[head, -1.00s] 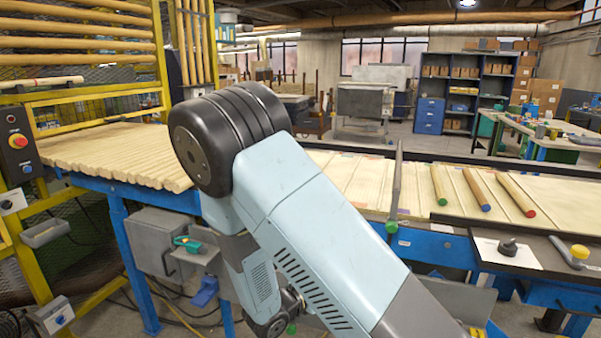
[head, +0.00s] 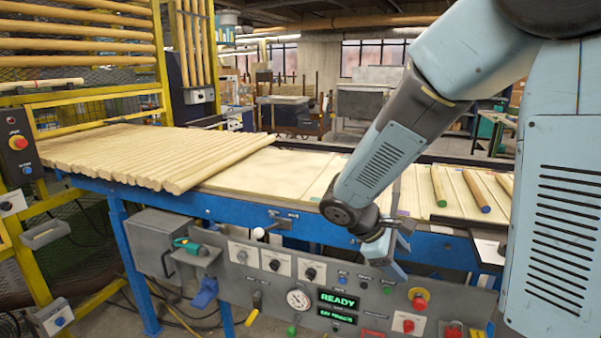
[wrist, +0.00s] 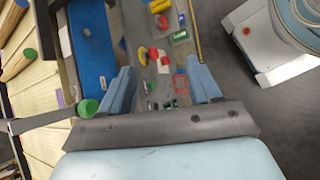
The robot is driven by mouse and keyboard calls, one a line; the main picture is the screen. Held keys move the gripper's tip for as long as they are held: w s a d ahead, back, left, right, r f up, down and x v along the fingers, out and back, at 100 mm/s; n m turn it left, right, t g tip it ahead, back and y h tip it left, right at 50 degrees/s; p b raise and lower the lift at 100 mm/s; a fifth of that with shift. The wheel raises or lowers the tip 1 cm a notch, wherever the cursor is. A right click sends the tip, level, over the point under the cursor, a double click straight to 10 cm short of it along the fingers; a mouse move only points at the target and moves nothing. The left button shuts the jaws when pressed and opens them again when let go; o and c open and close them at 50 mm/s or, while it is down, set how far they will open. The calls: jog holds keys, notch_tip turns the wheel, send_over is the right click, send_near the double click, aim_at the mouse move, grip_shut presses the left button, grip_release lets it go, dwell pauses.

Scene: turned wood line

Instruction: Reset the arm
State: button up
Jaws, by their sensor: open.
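My arm comes in from the upper right in the head view and bends down to the left. My gripper (head: 402,254) hangs in front of the blue front rail of the line, over the top of the control panel. In the wrist view my gripper (wrist: 162,82) shows two light blue fingers spread apart with nothing between them. The panel's buttons are seen past the fingers, some distance away.
The grey control panel (head: 270,290) has knobs, a gauge and a lit READY display (head: 339,301). Wooden rods (head: 130,155) lie on the table at left. A green-ended rod (head: 438,187) and a blue-ended rod (head: 474,190) lie at right. A green-tipped lever (wrist: 88,107) is close to my left finger in the wrist view.

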jog(key=s+d+r+m+t+y, duration=0.2)
jog(key=s+r+m+t+y, duration=0.2)
jog(key=s+r+m+y, duration=0.4)
jog(key=shift+s+r+m+t, duration=0.4)
jog(key=shift+s+r+m, duration=1.95)
jog(key=shift+r, duration=1.5)
jog(key=shift+s+n, duration=0.25)
